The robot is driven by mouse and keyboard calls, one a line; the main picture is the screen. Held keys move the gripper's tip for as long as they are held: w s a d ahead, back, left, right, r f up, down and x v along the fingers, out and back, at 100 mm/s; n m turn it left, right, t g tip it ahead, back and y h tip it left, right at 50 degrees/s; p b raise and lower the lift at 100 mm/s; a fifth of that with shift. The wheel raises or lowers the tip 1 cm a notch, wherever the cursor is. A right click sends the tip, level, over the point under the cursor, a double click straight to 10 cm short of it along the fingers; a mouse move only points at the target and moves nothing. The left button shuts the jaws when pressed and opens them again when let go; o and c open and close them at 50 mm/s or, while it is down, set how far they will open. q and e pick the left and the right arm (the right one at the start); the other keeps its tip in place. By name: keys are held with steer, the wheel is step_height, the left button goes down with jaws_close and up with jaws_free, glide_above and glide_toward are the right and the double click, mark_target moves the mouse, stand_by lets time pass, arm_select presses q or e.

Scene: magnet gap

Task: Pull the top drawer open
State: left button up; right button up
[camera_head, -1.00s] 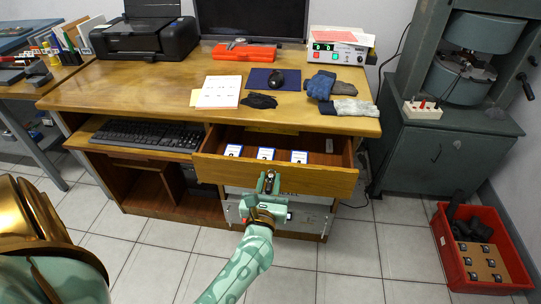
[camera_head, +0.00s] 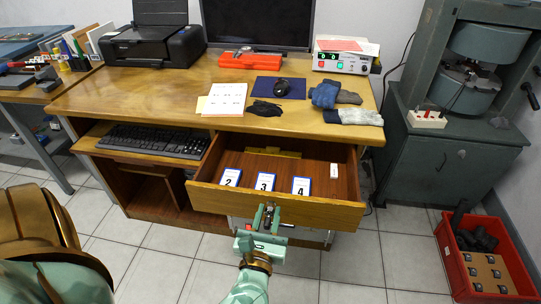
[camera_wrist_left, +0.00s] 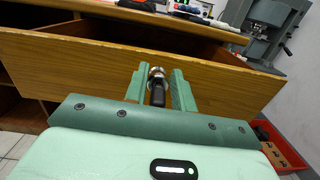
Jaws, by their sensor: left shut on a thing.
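The top drawer (camera_head: 226,197) of the wooden desk is pulled well out, and its inside shows in the head view. My left gripper (camera_head: 268,213) is at the middle of the drawer front, shut on the drawer's knob (camera_wrist_left: 157,74). In the left wrist view the fingers stand either side of the knob, before the drawer front (camera_wrist_left: 70,68). My right gripper is not in view.
The desk top (camera_head: 150,92) holds a printer, a monitor, papers and gloves (camera_head: 335,95). A keyboard (camera_head: 155,141) sits on the lower shelf at left. A red crate (camera_head: 462,268) stands on the floor at right. The tiled floor before the drawer is clear.

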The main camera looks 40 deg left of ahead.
mark_target(268, 229)
arm_select(q)
steer(key=shift+s+d+f+n+g, duration=0.45)
steer(key=shift+s+d+f, duration=0.3)
steer(key=shift+s, duration=0.2)
steer(key=shift+s+d+f, duration=0.15)
steer(key=shift+s+d, duration=0.15)
steer(key=shift+s, duration=0.2)
steer(key=shift+v, duration=2.8)
steer(key=o, duration=1)
steer(key=shift+a, duration=0.1)
steer(key=v, duration=0.7)
steer(key=shift+s+d+p, duration=0.2)
steer(key=shift+s+p, duration=0.05)
steer(key=shift+p, duration=0.1)
